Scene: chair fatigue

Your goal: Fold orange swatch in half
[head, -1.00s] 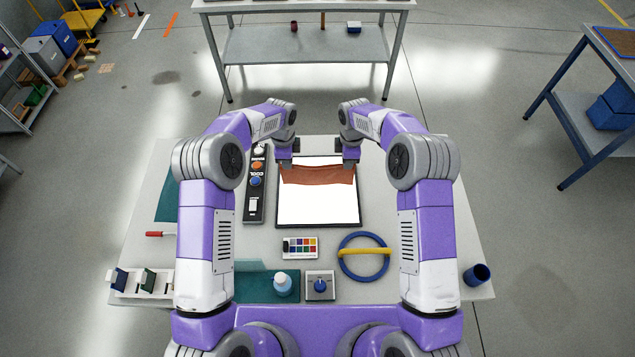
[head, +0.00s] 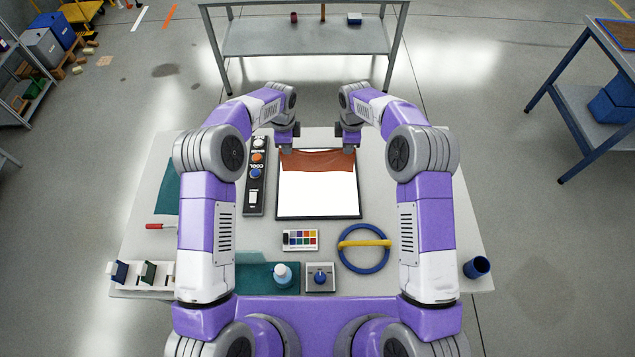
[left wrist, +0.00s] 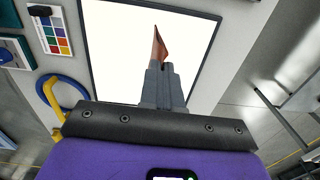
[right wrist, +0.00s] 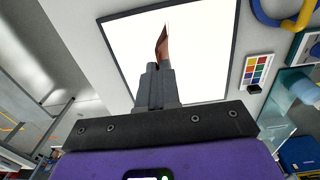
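The orange swatch (head: 316,160) is a rust-orange cloth over the far end of a white panel with a dark frame (head: 318,200). My left gripper (head: 286,149) is at its far left corner and my right gripper (head: 348,149) at its far right corner. Both look shut on the cloth, which hangs between them with a slightly sagging edge. In the left wrist view, a strip of the swatch (left wrist: 158,46) comes out of the closed fingertips. In the right wrist view, a strip of the swatch (right wrist: 162,46) also comes out of closed fingertips. Whether its lower edge touches the panel is unclear.
A dark control box (head: 256,180) stands left of the panel. A color card (head: 300,240), a blue ring with a yellow bar (head: 363,248), a knob box (head: 320,278) and a bottle (head: 282,275) are nearer. A blue cup (head: 477,267) stands at right.

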